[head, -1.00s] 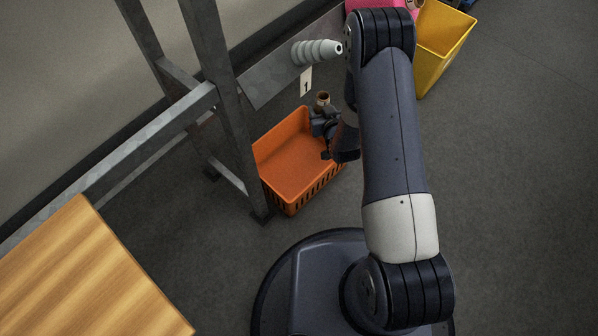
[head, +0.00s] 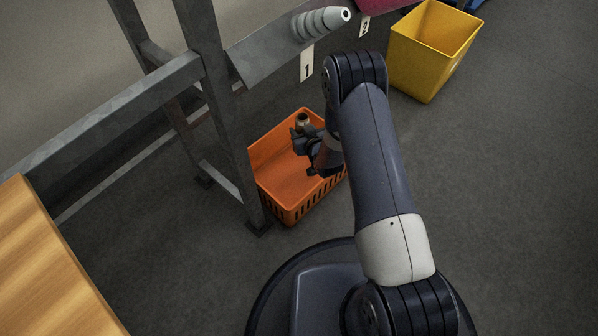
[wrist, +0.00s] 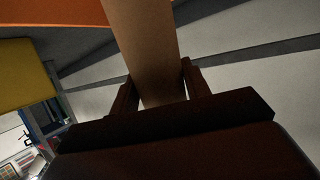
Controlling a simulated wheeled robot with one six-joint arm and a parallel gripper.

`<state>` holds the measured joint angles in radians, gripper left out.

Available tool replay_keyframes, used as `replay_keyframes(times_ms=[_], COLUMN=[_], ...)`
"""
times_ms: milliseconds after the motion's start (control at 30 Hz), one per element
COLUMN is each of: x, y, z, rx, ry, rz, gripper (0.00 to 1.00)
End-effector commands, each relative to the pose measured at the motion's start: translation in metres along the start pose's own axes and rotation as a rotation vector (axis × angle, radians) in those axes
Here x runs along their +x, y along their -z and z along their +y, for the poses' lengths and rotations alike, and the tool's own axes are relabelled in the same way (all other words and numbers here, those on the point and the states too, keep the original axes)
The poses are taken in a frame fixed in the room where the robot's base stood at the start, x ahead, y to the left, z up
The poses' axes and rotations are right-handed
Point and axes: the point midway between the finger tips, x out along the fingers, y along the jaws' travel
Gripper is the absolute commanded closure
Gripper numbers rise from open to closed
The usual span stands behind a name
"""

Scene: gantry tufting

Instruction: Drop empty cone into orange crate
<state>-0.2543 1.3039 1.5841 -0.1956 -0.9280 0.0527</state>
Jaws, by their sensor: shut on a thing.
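The empty cone (head: 302,119) is a small brown tube with an open top. In the head view my gripper (head: 301,131) is shut on it and holds it over the far part of the orange crate (head: 283,208). In the wrist view the tan cone (wrist: 143,45) runs up between the two dark fingers of my gripper (wrist: 156,88). The crate stands on the floor beside the frame post, and its visible floor is bare. My arm hides the crate's right side. I cannot tell how far the cone is above the crate floor.
A grey metal frame (head: 215,90) stands left of the crate. Above it a pale ribbed cone (head: 318,23) sits by the tag marked 1 (head: 306,64). A yellow bin (head: 425,55) stands at the back right. A wooden top (head: 45,270) is at the lower left.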

Motion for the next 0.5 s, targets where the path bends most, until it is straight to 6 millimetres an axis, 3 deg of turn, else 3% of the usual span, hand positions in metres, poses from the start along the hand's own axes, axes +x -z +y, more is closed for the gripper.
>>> replay_keyframes(times_ms=[200, 500], x=[0.011, 0.014], y=[-0.027, -0.033], z=[0.000, 0.000], rx=[0.000, 0.000], ry=[0.000, -0.001], rz=[0.000, 0.001], gripper=[0.77, 0.77])
